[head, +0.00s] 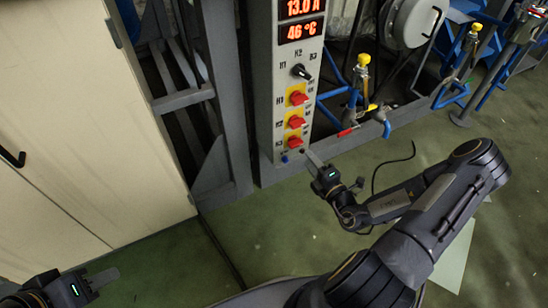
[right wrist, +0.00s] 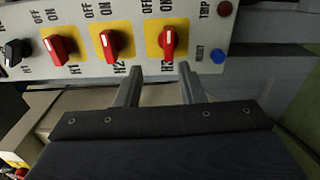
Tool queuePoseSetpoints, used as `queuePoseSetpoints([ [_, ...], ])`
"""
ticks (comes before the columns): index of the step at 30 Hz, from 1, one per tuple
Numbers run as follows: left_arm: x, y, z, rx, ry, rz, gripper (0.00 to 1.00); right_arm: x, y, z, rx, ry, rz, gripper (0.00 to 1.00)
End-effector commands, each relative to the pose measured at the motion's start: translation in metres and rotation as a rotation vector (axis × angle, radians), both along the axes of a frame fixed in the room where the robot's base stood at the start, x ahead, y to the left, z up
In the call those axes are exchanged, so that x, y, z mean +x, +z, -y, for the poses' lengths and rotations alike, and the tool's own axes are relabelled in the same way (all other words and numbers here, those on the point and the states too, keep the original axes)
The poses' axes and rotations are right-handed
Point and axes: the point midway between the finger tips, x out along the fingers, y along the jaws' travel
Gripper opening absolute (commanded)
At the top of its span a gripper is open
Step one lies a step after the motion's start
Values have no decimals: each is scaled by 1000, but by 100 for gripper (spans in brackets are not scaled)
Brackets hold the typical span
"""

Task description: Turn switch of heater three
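The H3 heater switch (head: 294,142) is the lowest of the red knobs on yellow plates on the grey control panel. In the right wrist view the H3 knob (right wrist: 168,40) stands nearly upright with a white mark on its upper part, OFF and ON labels above it. My right gripper (right wrist: 159,72) is open, its two fingers apart and empty, their tips just below the H3 plate in that view. In the head view my right gripper (head: 308,154) is close to the panel's lower end.
Red switches H1 (right wrist: 62,46) and H2 (right wrist: 112,42) sit beside H3. A blue button (right wrist: 217,56) and a red TRIP button (right wrist: 225,8) are near it. Displays (head: 301,30) read 13.0 A and 46 °C. Blue pipework with yellow-capped valves (head: 363,61) stands right of the panel.

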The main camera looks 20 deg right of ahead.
Motion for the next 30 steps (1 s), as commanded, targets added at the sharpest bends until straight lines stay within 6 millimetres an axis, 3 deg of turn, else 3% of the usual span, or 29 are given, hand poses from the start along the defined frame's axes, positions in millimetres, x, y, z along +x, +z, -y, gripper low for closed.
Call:
queuePoseSetpoints([
  [3,0,-6,0,0,0,0,35,2,-14,7,46,-42,-21,35],
  [18,0,-26,0,0,0,0,35,70,-13,0,42,-38,-20,35],
  [29,0,-27,0,0,0,0,35,76,-11,0,42,-39,-21,35],
  [30,0,-27,0,0,0,0,35,76,-11,0,42,-39,-21,30],
])
